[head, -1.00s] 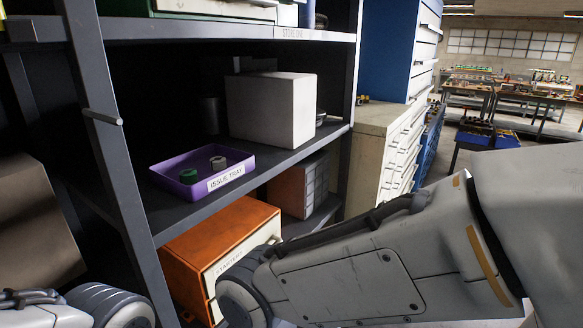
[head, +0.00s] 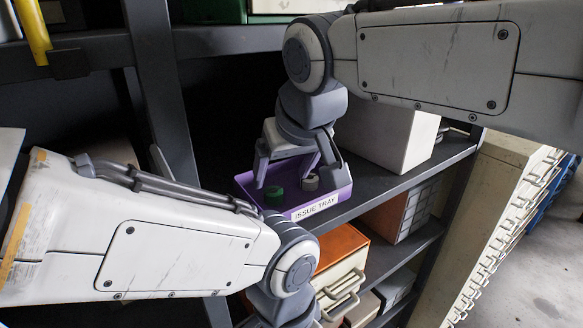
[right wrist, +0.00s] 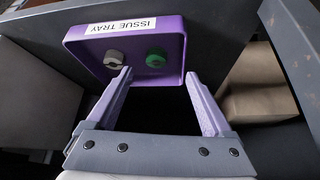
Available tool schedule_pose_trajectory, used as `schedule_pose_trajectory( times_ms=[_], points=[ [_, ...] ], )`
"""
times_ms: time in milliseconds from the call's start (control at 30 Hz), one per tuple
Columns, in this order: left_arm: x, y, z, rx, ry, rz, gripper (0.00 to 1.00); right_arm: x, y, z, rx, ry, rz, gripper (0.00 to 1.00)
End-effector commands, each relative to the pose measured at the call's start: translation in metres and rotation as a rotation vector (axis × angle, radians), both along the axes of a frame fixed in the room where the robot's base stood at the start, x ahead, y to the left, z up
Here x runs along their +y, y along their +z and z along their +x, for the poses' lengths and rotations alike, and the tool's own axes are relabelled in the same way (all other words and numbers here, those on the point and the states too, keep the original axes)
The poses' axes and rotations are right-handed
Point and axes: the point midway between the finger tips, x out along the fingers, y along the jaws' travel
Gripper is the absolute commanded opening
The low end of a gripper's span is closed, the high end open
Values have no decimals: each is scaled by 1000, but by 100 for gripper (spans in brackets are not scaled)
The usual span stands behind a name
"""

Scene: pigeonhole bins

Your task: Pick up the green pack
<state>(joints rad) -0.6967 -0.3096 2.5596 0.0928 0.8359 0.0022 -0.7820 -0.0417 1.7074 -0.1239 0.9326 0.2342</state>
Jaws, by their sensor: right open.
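A small green round piece (head: 274,196), which I take for the green pack, lies in the purple issue tray (head: 330,199) on the shelf. It also shows in the right wrist view (right wrist: 155,58), to the right of a grey ring-like piece (right wrist: 113,59). My right gripper (head: 299,174) is open over the tray, its fingers pointing down around the area of the two pieces. In the right wrist view its fingertips (right wrist: 158,75) stand apart with nothing between them, and the green piece shows beyond them. My left arm comes in low; its gripper is cut off by the bottom edge.
A white box (head: 385,135) stands on the same shelf right behind the tray. A dark shelf post (head: 163,95) rises to the left. Below are an orange bin (head: 340,246) and a brown-and-grey box (head: 400,212).

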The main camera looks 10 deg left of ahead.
Motion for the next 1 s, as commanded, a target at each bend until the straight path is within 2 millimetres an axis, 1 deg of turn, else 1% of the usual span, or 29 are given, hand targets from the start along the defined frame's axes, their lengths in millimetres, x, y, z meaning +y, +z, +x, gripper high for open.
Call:
schedule_pose_trajectory(
  times_ms=[33,67,300,467,567,700,833,1000],
  points=[
    [0,3,0,0,0,0,50,4,5,3,-7,0,5,85],
    [0,4,0,0,0,0,50,6,4,5,-9,-1,5,85],
    [0,11,0,0,0,0,50,19,-25,22,-10,1,7,85],
    [0,14,0,0,0,0,50,22,-36,27,-11,1,8,85],
    [0,22,0,0,0,0,50,23,-42,33,-9,0,6,85],
    [0,36,0,0,-1,0,50,26,-60,46,-8,-1,5,85],
    [0,38,0,0,-2,0,50,31,-74,52,-11,-1,7,85],
    [0,38,0,0,-3,0,50,32,-78,54,-13,-1,9,85]
  ],
)
